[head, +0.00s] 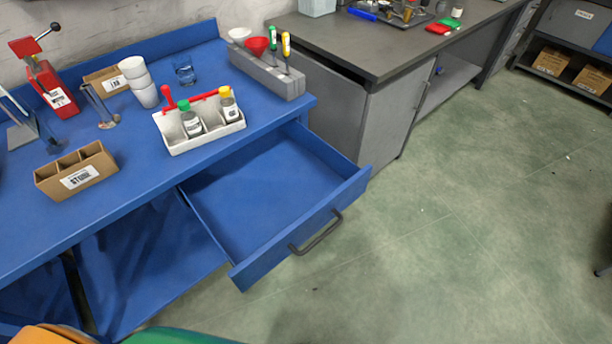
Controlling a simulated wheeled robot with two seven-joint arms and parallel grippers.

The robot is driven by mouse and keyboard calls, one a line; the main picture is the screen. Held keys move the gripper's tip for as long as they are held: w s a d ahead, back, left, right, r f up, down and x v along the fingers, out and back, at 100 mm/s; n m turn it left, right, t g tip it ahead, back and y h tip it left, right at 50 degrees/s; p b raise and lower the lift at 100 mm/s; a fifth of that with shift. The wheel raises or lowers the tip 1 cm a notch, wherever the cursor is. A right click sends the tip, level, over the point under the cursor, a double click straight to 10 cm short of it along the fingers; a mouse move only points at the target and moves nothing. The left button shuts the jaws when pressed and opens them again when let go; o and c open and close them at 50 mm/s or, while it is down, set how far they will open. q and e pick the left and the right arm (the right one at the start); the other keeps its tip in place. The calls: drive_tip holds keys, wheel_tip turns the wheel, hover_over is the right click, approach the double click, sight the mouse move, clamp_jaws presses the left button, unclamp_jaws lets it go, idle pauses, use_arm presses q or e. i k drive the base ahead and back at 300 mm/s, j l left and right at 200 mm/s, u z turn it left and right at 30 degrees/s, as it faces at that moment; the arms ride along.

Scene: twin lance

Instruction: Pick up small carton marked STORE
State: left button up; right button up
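A small brown cardboard carton (76,172) with open compartments stands on the blue bench (150,195), near its front edge at the left of the head view. A white label with dark print on its front appears to read STORE. The carton looks upright, and nothing touches it. Another small brown carton (103,80) with a white label stands at the back of the bench, partly hidden by stacked white cups; its print is too small to read. Neither of my grippers is in view.
A white caddy (178,146) with a red handle holds two bottles, right of the carton. A red press (52,88) and a glass cylinder (97,106) stand behind it. A blue drawer (262,197) hangs open, empty, over the floor. Green floor (450,240) is clear at right.

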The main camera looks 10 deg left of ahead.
sight(71, 174)
drive_tip(key=u, duration=1.95)
